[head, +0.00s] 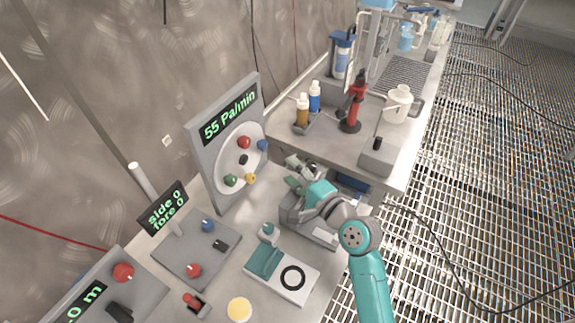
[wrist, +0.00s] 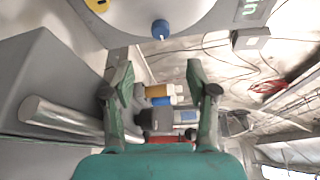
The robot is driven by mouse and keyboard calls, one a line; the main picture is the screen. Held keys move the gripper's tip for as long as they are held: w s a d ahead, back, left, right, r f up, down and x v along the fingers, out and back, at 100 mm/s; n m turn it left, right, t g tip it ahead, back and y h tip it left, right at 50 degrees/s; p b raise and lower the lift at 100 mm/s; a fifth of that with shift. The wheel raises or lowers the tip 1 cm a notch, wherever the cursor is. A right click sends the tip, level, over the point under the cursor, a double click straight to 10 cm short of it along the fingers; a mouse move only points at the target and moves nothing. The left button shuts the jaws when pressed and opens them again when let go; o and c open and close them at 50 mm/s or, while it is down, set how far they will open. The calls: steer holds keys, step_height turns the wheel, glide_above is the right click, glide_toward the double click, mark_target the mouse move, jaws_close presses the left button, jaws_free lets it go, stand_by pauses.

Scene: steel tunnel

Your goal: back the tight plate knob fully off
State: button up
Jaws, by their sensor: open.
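A round pale plate (head: 228,159) is on an upright grey panel (head: 207,152) whose display reads 55 Pa/min. It carries a red knob (head: 243,142), a blue knob (head: 262,145), a green knob (head: 231,180) and a yellow knob (head: 250,178), around a dark central piece (head: 243,159). I cannot tell which knob is tight. My gripper (head: 292,172) is open and empty, right of the plate and apart from it. In the wrist view, the blue knob (wrist: 160,29) is beyond my open fingertips (wrist: 158,69), and part of the yellow knob (wrist: 97,5) shows at the top left.
A bench at the back right holds a red stand (head: 352,105), a white jug (head: 398,103) and small bottles (head: 303,107). A grey control box (head: 182,250) with knobs and a teal-and-white box (head: 280,276) are on the near surface. Grated floor lies right.

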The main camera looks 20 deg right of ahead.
mark_target(266, 145)
steer(key=w+d+r+m+g+y, duration=0.35)
steer(key=w+m+g+y, duration=0.2)
steer(key=m, duration=0.75)
steer(key=shift+g+h, duration=0.35)
steer(key=shift+h, duration=0.2)
steer(key=x, duration=1)
steer(key=shift+s+a, duration=0.15)
steer(key=shift+a, duration=0.1)
steer(key=shift+c, duration=0.3)
jaws_close()
